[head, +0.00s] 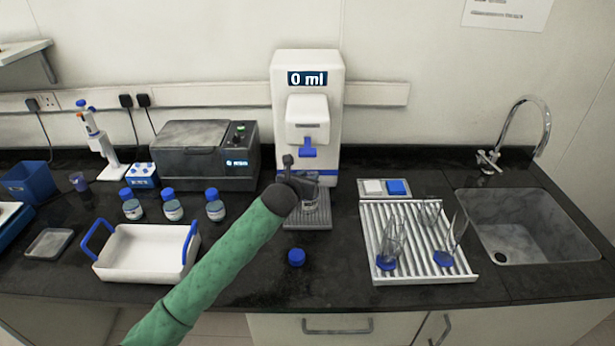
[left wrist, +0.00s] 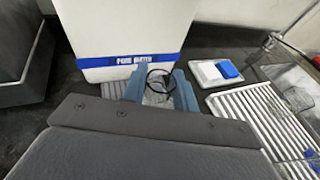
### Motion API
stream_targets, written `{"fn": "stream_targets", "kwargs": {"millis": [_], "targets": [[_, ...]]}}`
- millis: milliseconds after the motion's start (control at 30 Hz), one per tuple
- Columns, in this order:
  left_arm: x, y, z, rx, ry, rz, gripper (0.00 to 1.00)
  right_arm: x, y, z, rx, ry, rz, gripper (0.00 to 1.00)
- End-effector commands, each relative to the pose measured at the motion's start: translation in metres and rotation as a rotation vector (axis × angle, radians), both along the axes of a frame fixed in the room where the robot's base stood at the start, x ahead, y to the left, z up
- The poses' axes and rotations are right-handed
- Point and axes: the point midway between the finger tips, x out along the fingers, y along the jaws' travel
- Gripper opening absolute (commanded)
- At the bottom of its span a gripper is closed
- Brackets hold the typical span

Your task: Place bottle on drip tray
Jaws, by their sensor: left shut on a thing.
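A clear open bottle (head: 311,203) stands upright over the grey drip tray (head: 307,223) of the white water dispenser (head: 307,120), whose display reads 0 ml. My left gripper (head: 306,184) is shut on the bottle. In the left wrist view the bottle's round dark rim (left wrist: 160,81) shows between the blue-grey fingers (left wrist: 160,90). The drip tray's slats (left wrist: 115,90) show beside them. The bottle's base is partly hidden, so I cannot tell if it touches the tray. A blue cap (head: 296,257) lies on the counter in front of the tray. My right gripper is not in view.
Several blue-capped bottles (head: 172,206) stand at left, behind a white tray with blue handles (head: 146,252). A grey machine (head: 205,155) is left of the dispenser. A ribbed drying rack (head: 418,240) with glassware and a sink (head: 525,228) are at right.

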Motion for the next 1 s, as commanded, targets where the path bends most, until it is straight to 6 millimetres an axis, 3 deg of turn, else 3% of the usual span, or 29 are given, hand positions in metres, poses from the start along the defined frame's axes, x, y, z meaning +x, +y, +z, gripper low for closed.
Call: {"fn": "stream_targets", "kwargs": {"millis": [33,67,133,167,567,1000], "targets": [[0.000,0.000,-0.001,0.001,0.000,0.000,0.00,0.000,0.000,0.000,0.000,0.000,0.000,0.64],[0.000,0.000,-0.001,0.000,0.000,0.000,0.34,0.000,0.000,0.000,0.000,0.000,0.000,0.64],[0.000,0.000,-0.001,0.000,0.000,0.000,0.48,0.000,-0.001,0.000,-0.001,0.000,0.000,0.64],[0.000,0.000,-0.001,0.000,0.000,0.000,0.50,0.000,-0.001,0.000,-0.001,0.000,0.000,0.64],[-0.003,0.002,0.002,0.001,0.000,0.000,0.50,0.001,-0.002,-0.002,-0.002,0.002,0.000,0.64],[-0.067,0.028,0.022,0.002,-0.003,-0.001,0.50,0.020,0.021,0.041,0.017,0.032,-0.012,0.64]]}}
